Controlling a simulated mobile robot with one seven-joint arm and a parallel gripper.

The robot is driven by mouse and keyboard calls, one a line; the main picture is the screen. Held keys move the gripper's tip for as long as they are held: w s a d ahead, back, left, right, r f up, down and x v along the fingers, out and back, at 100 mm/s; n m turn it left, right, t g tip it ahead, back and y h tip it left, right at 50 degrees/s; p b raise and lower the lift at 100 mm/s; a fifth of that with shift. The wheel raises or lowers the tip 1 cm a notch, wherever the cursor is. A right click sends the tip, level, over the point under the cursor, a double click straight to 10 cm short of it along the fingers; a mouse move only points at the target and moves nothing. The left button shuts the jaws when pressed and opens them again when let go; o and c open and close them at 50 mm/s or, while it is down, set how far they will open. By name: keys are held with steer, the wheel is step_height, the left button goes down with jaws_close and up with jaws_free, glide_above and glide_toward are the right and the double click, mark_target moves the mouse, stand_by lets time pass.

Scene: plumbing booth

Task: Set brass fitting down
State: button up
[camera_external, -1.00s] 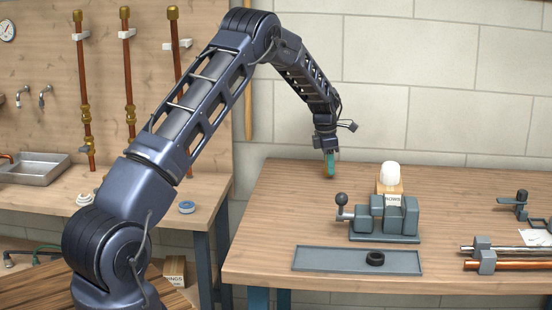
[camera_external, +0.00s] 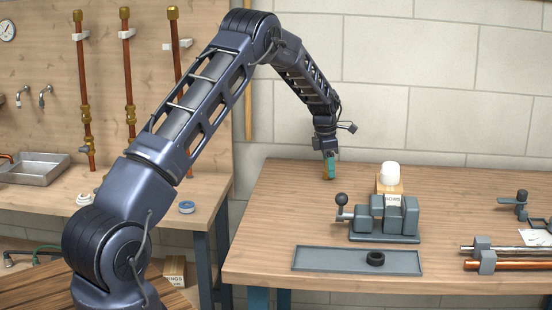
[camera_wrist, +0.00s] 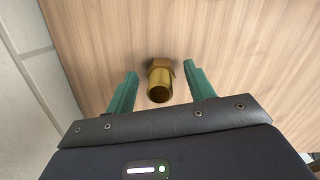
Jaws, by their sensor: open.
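The brass fitting (camera_wrist: 160,82) is between the two green fingers of my gripper (camera_wrist: 160,88) in the wrist view, over the wooden bench top. There is a gap between it and each finger, so the gripper is open around it. The fitting shows a hex collar and a round open end. In the external view my gripper (camera_external: 329,172) points down at the back left of the workbench (camera_external: 290,205). I cannot make out the fitting there; the fingers hide it.
A grey vise (camera_external: 385,220) with a ball-ended handle stands right of my gripper, before a box with a white roll (camera_external: 389,174). A grey tray (camera_external: 330,260) holding a black ring (camera_external: 375,258) lies at the front. A block wall (camera_external: 350,100) stands behind.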

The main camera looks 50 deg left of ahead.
mark_target(325, 171)
steer(key=r, duration=0.6)
steer(key=s+r, duration=0.1)
steer(key=r, duration=0.3)
steer(key=shift+a, duration=0.3)
steer(key=s+d+r+m, duration=0.3)
steer(key=s+d+r, duration=0.2)
steer(key=r, duration=0.3)
steer(key=s+d+r+m, duration=0.4)
steer(key=s+d+r, duration=0.1)
steer(key=r, duration=0.4)
steer(key=s+d+r+m+t, duration=0.1)
steer(key=s+d+r+m, duration=0.35)
steer(key=s, duration=0.35)
steer(key=s+d+r+m+t, duration=0.1)
steer(key=s+d+r+m, duration=0.2)
steer(key=s+d+r, duration=0.4)
steer(key=s+d+f+m, duration=0.2)
steer(key=s+m, duration=0.3)
steer(key=s, duration=0.6)
steer(key=s+d+f+m+t, duration=0.1)
steer(key=s+d+m, duration=0.4)
steer(key=s, duration=0.6)
steer(key=s+d+f+m, duration=0.2)
steer(key=s+m, duration=0.3)
steer(key=s, duration=0.6)
steer(key=shift+d+f+y, duration=0.3)
steer(key=shift+d+f, duration=0.05)
steer(key=shift+d, duration=0.35)
